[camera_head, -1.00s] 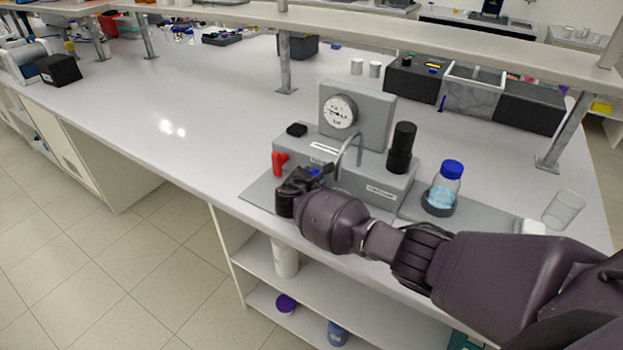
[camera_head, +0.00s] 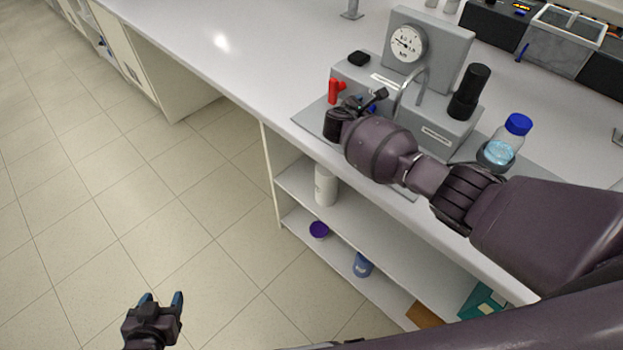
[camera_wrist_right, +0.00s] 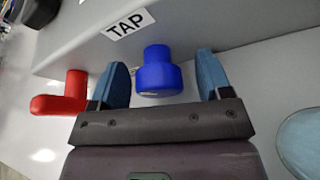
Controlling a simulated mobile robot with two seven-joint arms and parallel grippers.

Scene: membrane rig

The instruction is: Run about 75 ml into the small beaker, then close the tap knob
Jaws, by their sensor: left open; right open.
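The rig (camera_head: 423,115) is a grey box with a gauge and a bent metal spout (camera_head: 412,85). In the right wrist view, its blue tap knob (camera_wrist_right: 157,72) sits below a TAP label (camera_wrist_right: 130,22). My right gripper (camera_wrist_right: 162,80) is open, with one blue finger on each side of the knob; gaps show between fingers and knob. In the head view my right gripper (camera_head: 362,104) mostly hides the knob. A pale blue round shape (camera_wrist_right: 303,140) is cut off at the wrist view's right edge; I cannot tell whether it is the small beaker. My left gripper (camera_head: 162,299) is open and empty above the floor.
A red handle (camera_head: 335,91) is left of the knob, and also shows in the wrist view (camera_wrist_right: 62,95). A black cylinder (camera_head: 469,92) stands on the rig. A blue-capped bottle (camera_head: 503,142) with liquid stands to its right. The bench's left part is clear.

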